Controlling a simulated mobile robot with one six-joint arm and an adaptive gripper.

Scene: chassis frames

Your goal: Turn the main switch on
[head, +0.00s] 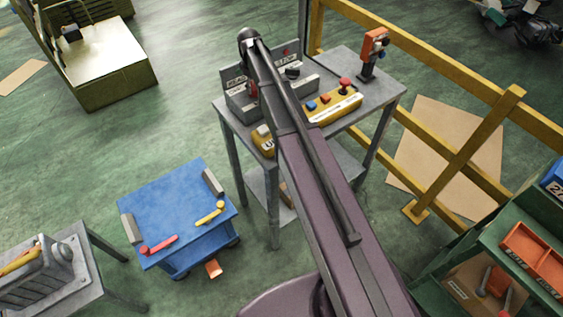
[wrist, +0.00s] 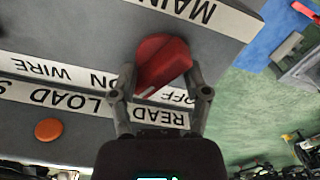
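The main switch is a red rotary knob (wrist: 163,62) on a grey panel, under an upside-down label starting "MAIN" in the wrist view. Its raised handle lies diagonally. The words ON and OFF stand to either side of its lower end. My gripper (wrist: 162,78) has one finger on each side of the knob, fingertips close to its rim. The fingers are spread about as wide as the knob; firm contact is not visible. In the head view the red knob (head: 252,89) shows on the grey panel box beside my arm; my gripper is hidden there.
In the head view a yellow button box (head: 334,108) and an orange-headed device (head: 373,50) stand on the grey table (head: 384,88). A blue cart (head: 175,203) is at front left; a yellow railing (head: 465,150) runs at right.

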